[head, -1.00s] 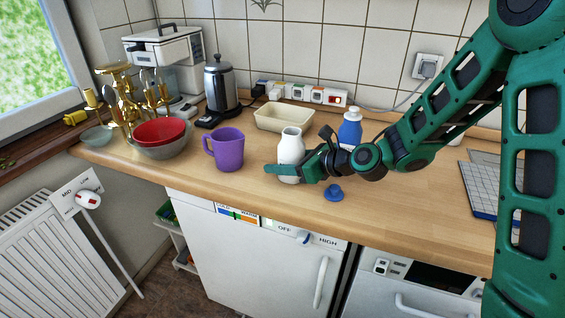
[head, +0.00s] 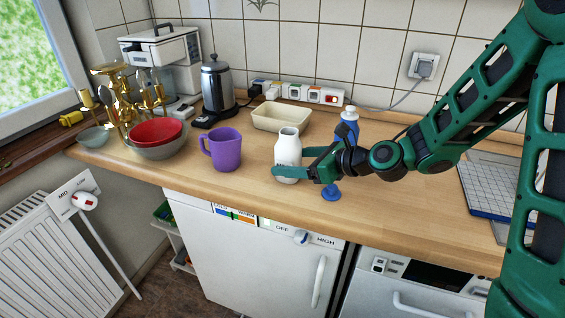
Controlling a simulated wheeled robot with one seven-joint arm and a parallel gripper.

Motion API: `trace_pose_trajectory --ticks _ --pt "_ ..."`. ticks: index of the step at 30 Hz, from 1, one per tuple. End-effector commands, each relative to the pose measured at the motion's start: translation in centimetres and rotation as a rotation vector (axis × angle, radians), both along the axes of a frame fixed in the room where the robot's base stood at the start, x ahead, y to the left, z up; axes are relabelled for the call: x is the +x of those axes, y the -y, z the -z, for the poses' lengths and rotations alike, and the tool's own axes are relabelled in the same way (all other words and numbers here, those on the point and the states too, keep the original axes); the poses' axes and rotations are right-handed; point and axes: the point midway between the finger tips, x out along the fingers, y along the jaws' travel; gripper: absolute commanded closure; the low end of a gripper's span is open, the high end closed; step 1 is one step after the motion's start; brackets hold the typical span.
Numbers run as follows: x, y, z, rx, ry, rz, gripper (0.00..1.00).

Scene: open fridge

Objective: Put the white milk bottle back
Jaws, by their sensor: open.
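The white milk bottle (head: 287,146) stands upright on the wooden counter, right of a purple mug. My green gripper (head: 289,164) is at the bottle from the right. One finger lies across the front of its lower body, and the other finger lies mostly hidden behind the bottle or the near finger. The jaws are open around it; I cannot tell whether they touch it. The white fridge (head: 262,262) below the counter has its door closed, with a handle at its right side.
The purple mug (head: 226,150) is close on the left. A blue bottle (head: 348,128) stands behind my gripper, and a blue stopper-like item (head: 331,191) lies in front. A cream tray (head: 281,117) is behind.

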Motion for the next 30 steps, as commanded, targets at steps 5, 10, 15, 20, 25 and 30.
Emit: trace_pose_trajectory --ticks 5,10,15,20,25,30 --pt "-1.8 2.9 -1.4 0.000 0.001 0.004 0.30" --pt "-3.1 4.6 -2.3 0.000 0.000 0.003 0.30" --pt "-3.7 5.3 -2.7 0.001 0.001 0.000 0.30" --pt "-3.8 5.4 -2.8 0.000 0.000 -0.001 0.30" --pt "-3.8 5.4 -2.8 0.000 0.000 -0.001 0.30" --pt "-3.8 5.2 -2.8 0.001 0.000 -0.003 0.30"
